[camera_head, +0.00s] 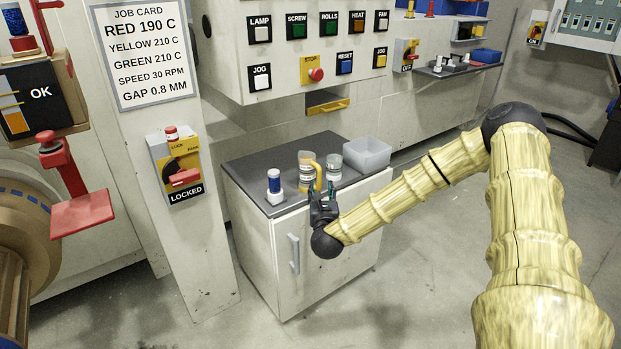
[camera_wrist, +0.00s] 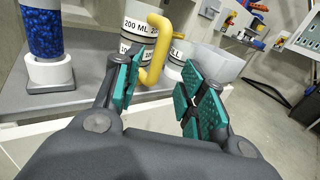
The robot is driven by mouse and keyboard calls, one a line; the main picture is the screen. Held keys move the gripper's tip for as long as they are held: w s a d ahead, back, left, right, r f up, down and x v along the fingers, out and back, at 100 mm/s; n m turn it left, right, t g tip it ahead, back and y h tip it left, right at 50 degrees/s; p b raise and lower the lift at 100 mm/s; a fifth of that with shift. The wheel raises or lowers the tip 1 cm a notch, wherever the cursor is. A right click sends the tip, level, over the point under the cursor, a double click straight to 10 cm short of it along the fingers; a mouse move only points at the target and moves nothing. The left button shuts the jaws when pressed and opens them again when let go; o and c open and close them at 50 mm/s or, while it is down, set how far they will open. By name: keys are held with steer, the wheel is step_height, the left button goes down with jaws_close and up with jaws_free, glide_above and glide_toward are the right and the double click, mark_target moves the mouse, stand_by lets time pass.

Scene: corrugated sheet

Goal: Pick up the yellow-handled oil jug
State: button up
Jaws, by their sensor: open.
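The oil jug (camera_wrist: 132,32) is a pale cylinder with a "200 ML" label and a bent yellow handle (camera_wrist: 155,52). In the head view the jug (camera_head: 305,170) stands upright on the dark top of a small cabinet. My gripper (camera_wrist: 163,92) is open, with green-padded fingers. In the wrist view the handle shows in the gap between the fingers, nearer the left one; whether they touch I cannot tell. The left finger hides part of the jug's lower body. In the head view my gripper (camera_head: 323,195) is at the cabinet's front edge, in front of the jug.
A second labelled jar (camera_head: 334,168) stands right of the jug, with a translucent bin (camera_head: 367,155) beyond it. A blue-filled vial in a white holder (camera_head: 274,190) stands to the left. The cabinet top (camera_head: 258,165) is bare at the back left. A control panel rises behind.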

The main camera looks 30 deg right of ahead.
mark_target(320, 181)
steer(key=shift+x, duration=3.5)
steer(key=shift+a+f, duration=0.1)
steer(key=shift+c, duration=0.2)
jaws_close()
